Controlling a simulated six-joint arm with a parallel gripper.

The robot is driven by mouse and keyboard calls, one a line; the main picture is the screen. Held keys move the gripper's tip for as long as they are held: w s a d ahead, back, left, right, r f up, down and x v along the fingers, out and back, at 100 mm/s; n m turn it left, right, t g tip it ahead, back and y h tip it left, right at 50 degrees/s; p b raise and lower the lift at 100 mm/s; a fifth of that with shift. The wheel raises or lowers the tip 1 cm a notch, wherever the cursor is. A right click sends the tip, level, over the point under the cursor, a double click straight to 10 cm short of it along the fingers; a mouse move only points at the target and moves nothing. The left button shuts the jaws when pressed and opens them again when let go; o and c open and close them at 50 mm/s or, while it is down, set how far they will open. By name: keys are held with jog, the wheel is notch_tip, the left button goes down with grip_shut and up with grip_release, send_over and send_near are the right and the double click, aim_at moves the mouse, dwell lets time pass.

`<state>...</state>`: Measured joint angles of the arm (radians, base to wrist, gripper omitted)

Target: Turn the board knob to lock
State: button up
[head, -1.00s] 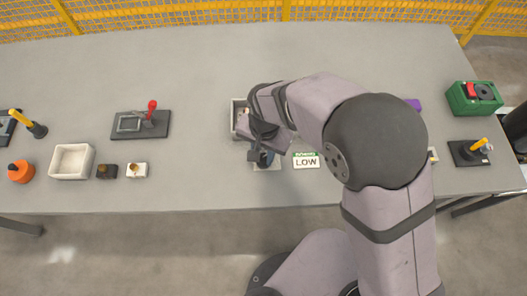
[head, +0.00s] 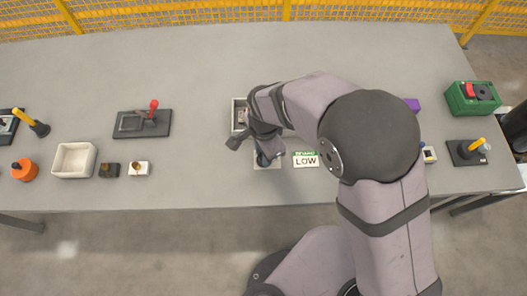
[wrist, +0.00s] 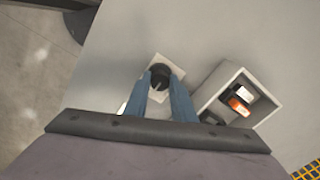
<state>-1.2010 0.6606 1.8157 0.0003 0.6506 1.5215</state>
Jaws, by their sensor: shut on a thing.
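The board knob (wrist: 160,72) is a dark round knob on a small pale board, seen in the wrist view. The board (wrist: 177,70) lies flat on the table; in the head view its edge (head: 274,165) shows below my gripper. My gripper (wrist: 162,82) has two blue fingers, one on each side of the knob, and is shut on it. In the head view my gripper (head: 264,158) is mostly covered by my own wrist, and the knob is hidden there. I cannot read any lock mark on the board.
An open pale box (wrist: 211,90) with orange and dark items is close beside the board. A red-handled clamp (head: 143,123) and a white tray (head: 57,173) are farther left. The table's middle back is clear.

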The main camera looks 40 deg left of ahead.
dwell(0.4)
jog(key=o, duration=1.1)
jog(key=shift+c, duration=0.2)
jog(key=shift+r+b, duration=0.8)
jog(key=shift+r, duration=2.9)
